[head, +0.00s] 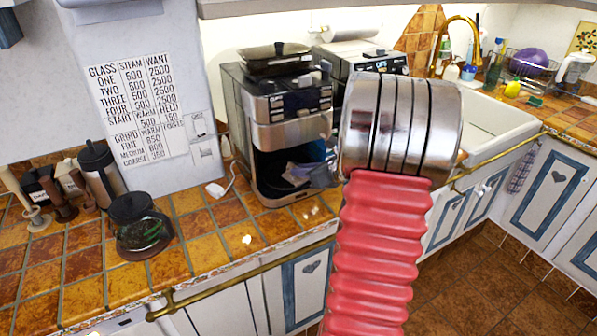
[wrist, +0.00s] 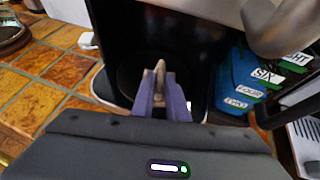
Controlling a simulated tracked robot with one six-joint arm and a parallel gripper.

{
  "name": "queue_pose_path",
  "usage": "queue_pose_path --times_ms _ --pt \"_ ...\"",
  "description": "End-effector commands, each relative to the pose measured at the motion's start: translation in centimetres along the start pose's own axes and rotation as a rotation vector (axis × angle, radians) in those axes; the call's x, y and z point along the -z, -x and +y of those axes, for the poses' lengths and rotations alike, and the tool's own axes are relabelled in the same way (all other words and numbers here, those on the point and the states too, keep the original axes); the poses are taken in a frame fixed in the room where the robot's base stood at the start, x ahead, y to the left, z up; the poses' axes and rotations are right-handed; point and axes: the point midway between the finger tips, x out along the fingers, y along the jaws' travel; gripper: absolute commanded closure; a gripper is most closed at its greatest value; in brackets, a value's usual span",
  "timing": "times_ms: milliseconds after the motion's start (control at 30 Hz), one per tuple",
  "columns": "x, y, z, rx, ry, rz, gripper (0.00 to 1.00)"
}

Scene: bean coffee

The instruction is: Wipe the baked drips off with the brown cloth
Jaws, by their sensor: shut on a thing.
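The black and silver coffee maker (head: 290,135) stands on the tiled counter with its front bay open. In the wrist view, my gripper (wrist: 160,86) points into the dark bay. Its purple fingers are shut on a small tan-brown bit, which I take to be the brown cloth (wrist: 159,70). Just beyond it is a round dark plate (wrist: 130,76) on the bay floor. I cannot tell whether the cloth touches the plate. No drips can be made out on the dark surface. In the head view, my arm hides part of the scene right of the coffee maker.
A glass carafe with a dark lid (head: 140,232) stands on the counter at left. Blue labelled scoops or cups (wrist: 240,85) stand close right of the bay in the wrist view. White scraps (head: 247,239) lie on the counter. The bay walls leave little side room.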

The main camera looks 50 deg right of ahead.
Motion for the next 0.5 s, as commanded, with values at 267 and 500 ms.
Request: queue_pose_path --times_ms 267,500 --pt "-0.1 -1.1 -0.2 -0.002 -0.003 0.009 1.0" --pt "-0.7 -2.3 -0.5 -0.003 -0.004 0.009 1.0"
